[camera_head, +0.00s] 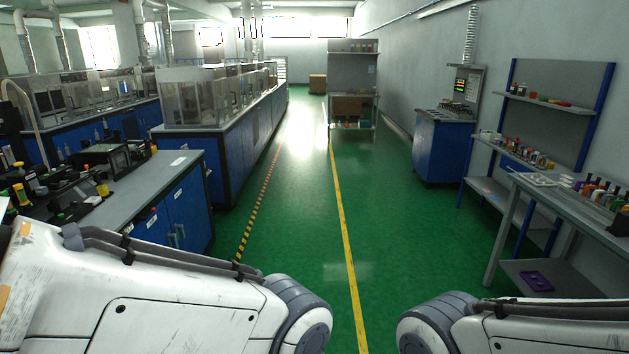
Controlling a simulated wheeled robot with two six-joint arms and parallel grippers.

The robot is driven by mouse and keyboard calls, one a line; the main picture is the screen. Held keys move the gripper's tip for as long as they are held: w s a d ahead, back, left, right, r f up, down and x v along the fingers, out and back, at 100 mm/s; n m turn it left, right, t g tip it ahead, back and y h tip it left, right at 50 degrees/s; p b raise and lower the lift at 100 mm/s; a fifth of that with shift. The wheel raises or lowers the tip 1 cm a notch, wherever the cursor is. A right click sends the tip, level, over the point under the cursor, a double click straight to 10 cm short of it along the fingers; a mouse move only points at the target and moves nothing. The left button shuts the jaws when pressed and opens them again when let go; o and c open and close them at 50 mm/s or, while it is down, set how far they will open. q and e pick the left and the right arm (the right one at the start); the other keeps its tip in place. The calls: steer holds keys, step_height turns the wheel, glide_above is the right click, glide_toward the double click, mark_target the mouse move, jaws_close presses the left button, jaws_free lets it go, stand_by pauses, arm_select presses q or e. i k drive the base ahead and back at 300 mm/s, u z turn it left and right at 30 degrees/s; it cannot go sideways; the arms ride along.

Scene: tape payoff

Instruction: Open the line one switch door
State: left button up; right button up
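No door in view can be read as the line one switch door. A blue control cabinet (440,152) stands by the right wall, with an upright grey panel (465,88) bearing a small lit display. Blue cupboard doors (187,208) with handles sit under the near left bench and look shut. Labels are too small to read. My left arm (150,300) and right arm (540,332) cross the bottom of the view, far from the control cabinet. Both grippers are out of view.
A green aisle with a yellow line (342,230) runs clear ahead. The near left bench (140,185) carries dark equipment. A long bench with clear enclosures (200,98) lies beyond. On the right stand a shelf table (560,190) with small coloured items and a rack (352,75) farther back.

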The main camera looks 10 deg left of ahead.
mark_target(186, 204)
steer(key=u, duration=0.45)
steer(key=i, duration=1.95)
steer(key=u, duration=0.75)
steer(key=i, duration=1.3)
steer(key=u, duration=0.3)
